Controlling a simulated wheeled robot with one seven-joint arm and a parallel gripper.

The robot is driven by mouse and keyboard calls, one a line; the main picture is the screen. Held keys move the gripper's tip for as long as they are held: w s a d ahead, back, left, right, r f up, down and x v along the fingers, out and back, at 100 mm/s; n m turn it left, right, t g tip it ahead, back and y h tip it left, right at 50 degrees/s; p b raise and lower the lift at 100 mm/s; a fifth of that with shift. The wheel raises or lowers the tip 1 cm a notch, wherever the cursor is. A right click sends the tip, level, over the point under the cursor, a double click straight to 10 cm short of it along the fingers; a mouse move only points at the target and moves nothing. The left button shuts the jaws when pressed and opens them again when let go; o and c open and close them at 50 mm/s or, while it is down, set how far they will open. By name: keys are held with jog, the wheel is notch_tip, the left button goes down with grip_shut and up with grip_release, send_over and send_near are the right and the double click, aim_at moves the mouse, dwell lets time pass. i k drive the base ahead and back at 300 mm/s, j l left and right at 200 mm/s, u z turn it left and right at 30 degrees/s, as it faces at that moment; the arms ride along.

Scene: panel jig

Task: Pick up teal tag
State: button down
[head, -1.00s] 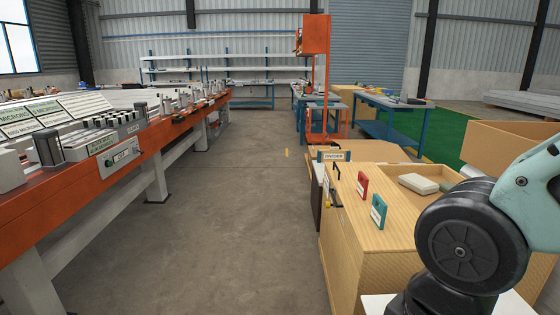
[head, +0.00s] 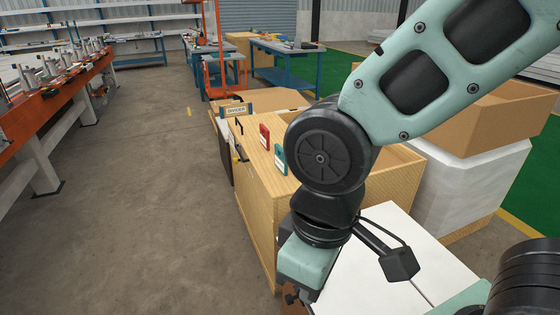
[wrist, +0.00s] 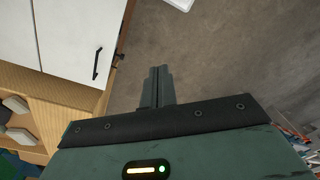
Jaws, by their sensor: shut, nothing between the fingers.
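The teal tag (head: 280,158) stands upright on the top of the wooden cabinet (head: 262,190) in the head view, with a pale label on its face. It is just left of my arm's dark round joint, and apart from my arm. I cannot make out the teal tag in the wrist view. My gripper (wrist: 159,86) shows in the wrist view with its fingers together and nothing between them. Grey floor lies beyond the fingertips. In the head view the fingertips cannot be made out.
A red tag (head: 264,135) stands behind the teal one. A divider sign (head: 236,110) is at the cabinet's far end. A white panel with a black handle (wrist: 97,63) and pale blocks (wrist: 16,104) in a wooden recess show in the wrist view. Open floor (head: 150,190) lies left.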

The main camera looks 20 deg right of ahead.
aim_at(280, 162)
jog(key=j+z, duration=0.15)
jog(key=j, duration=1.2)
jog(key=i+j+z, duration=0.1)
jog(key=j, duration=0.25)
jog(key=i+j+z, duration=0.1)
jog(key=i+j, duration=0.35)
jog(key=j, duration=0.3)
jog(key=i+j+z, duration=0.15)
jog(key=i, duration=0.35)
jog(key=i+j+z, duration=0.1)
jog(key=i, duration=0.35)
jog(key=i+j+z, duration=0.15)
jog(key=i, duration=0.3)
